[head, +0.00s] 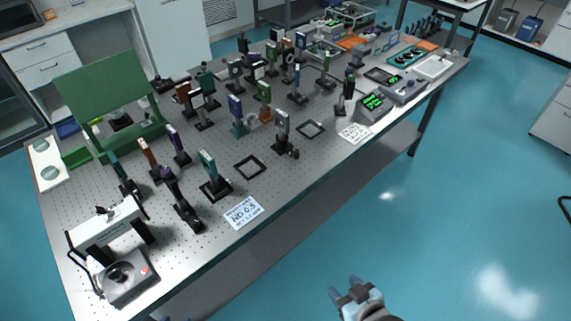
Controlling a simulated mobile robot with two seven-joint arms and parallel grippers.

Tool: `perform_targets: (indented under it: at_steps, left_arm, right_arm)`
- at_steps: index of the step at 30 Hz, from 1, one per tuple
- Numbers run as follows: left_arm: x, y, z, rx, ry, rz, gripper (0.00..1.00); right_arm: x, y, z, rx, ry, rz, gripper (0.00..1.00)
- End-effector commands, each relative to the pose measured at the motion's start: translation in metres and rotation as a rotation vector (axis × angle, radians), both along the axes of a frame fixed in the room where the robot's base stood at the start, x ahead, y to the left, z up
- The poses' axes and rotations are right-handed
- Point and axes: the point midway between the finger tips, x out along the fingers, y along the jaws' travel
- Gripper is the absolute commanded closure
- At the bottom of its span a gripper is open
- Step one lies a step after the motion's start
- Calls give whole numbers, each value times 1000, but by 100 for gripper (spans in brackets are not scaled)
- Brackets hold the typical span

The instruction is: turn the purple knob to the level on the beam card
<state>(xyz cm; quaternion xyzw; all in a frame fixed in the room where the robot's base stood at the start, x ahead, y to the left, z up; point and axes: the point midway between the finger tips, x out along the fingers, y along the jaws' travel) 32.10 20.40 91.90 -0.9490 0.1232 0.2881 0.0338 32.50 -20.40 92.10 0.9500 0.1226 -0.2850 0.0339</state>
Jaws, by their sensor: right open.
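My right gripper (345,288) is at the bottom of the head view, over the blue floor. It is open and empty, well apart from the front edge of the optical table (290,195). A purple-topped post mount (177,143) stands upright at the table's left part; a purple knob on it is too small to make out. A white card with handwriting, reading about "ND 0.5" (243,212), lies near the front edge. Another written card (355,132) lies farther right, its text too small to read. I cannot tell which is the beam card. My left gripper is not in view.
Several upright optic mounts crowd the table's middle and back. A green panel (105,88) stands at the left, and a grey device (128,277) sits at the near left corner. Meters with green displays (372,101) stand at the right. The floor on the right is clear.

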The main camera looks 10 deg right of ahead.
Motion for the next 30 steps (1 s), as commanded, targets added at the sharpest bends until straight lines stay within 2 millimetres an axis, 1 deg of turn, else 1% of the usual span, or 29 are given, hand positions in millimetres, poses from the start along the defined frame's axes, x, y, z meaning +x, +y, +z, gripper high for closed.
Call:
perform_targets:
  at_steps: [10,20,28,29,30]
  left_arm:
    - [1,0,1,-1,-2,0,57]
    - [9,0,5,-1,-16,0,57]
    - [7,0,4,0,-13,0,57]
    - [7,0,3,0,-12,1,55]
    - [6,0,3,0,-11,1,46]
  right_arm:
    - [2,0,1,0,-3,1,44]
    - [2,0,1,0,-3,1,44]
    - [1,0,1,0,-2,1,44]
    - [1,0,1,0,-2,1,44]
    - [1,0,0,0,-2,1,44]
